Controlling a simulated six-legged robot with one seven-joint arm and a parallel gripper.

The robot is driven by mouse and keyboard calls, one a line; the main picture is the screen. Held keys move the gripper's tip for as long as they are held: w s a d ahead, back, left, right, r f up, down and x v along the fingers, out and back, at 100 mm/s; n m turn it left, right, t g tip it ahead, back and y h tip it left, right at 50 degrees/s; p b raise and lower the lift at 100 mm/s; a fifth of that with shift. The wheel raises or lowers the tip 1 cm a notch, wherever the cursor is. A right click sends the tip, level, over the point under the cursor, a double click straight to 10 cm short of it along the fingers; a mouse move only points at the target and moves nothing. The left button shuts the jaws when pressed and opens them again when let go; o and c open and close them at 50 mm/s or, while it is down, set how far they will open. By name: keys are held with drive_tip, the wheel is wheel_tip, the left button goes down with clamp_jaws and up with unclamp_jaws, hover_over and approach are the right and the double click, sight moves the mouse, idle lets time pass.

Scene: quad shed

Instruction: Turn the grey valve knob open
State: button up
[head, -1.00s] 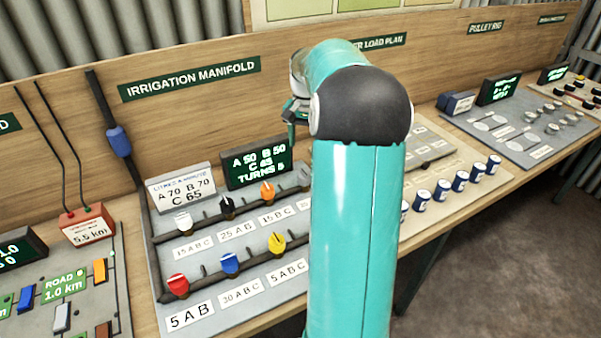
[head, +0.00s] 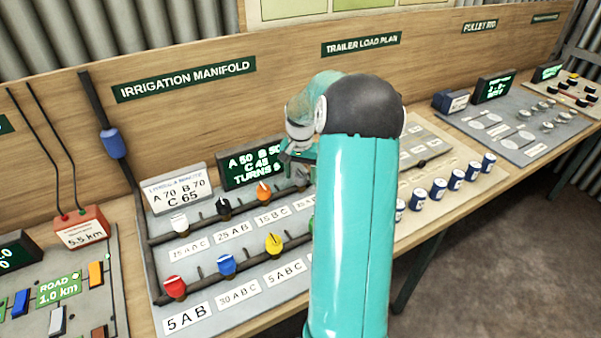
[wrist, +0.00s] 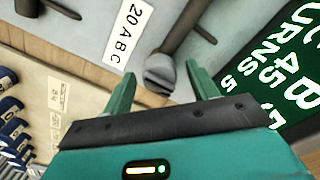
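The grey valve knob (wrist: 160,74) shows in the wrist view on a dark pipe, near the label "20 ABC" (wrist: 129,32). My gripper (head: 291,152) is over the back right part of the irrigation manifold panel in the head view. In the wrist view its two green fingers are apart, with the knob showing in the gap between their tips. I cannot tell whether either finger touches it. In the head view my arm hides most of the knob's surroundings, and I cannot make the knob out. A green display (head: 250,166) stands just behind, reading A 50, B 50, C 45.
Other valve knobs stand on the panel: white (head: 180,223), black (head: 224,207), orange (head: 264,191), red (head: 175,287), blue (head: 227,265) and yellow (head: 273,243). A white card (head: 175,187) reads A 70, B 70, C 65. Several blue-and-white cans (head: 439,188) stand to the right.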

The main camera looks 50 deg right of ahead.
drive_tip(key=c, duration=1)
drive_tip(key=shift+o, duration=0.2)
drive_tip(key=shift+n, duration=0.5)
drive_tip(key=n, duration=0.3)
drive_tip(key=shift+n, duration=0.3)
drive_tip(key=n, duration=0.4)
drive_tip(key=shift+n, duration=0.3)
drive_tip(key=n, duration=0.8)
drive_tip(key=shift+n, duration=0.3)
